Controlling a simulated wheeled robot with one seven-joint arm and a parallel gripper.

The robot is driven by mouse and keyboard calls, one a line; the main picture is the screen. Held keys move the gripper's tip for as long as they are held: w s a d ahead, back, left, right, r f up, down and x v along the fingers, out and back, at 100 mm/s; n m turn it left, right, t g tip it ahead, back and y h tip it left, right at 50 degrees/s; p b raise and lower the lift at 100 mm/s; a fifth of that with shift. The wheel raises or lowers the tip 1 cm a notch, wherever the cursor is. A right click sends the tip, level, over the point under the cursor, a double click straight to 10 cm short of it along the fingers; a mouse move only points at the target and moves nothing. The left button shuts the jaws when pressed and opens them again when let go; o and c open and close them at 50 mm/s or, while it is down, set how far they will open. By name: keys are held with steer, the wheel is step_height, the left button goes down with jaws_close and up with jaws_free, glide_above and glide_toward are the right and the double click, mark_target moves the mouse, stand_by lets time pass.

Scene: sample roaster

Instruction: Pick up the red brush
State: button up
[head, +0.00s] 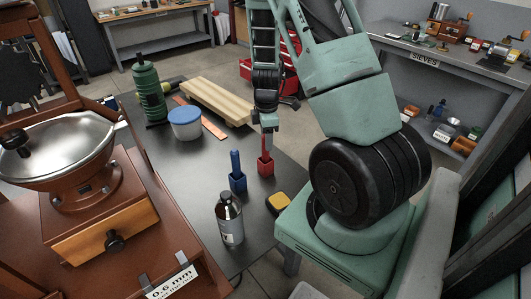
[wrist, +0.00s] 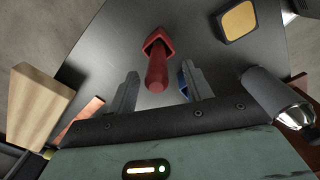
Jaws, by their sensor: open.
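The red brush (head: 267,146) stands upright, its round handle rising from a square red holder (head: 266,166) on the dark table. In the wrist view, the red brush handle (wrist: 157,70) points up toward the camera, with the red holder (wrist: 158,42) around its lower end. My gripper (head: 268,131) is directly above the brush. In the wrist view, my gripper (wrist: 160,76) is open, with one finger on each side of the handle and visible gaps between. The bristles are hidden.
A blue brush in a blue holder (head: 237,181) stands close by, partly behind a finger in the wrist view. A bottle (head: 230,220), a yellow-topped block (head: 278,203), a blue-lidded tub (head: 185,123), a wooden block (head: 216,101) and a green bottle (head: 149,88) surround it.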

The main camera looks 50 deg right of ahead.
steer(key=f, duration=0.4)
steer(key=shift+w+d+f, duration=0.1)
steer(key=shift+w+f, duration=0.15)
steer(key=shift+f, duration=0.15)
steer(key=c, duration=1.1)
step_height(320, 180, up, 10)
steer(key=shift+r, duration=0.1)
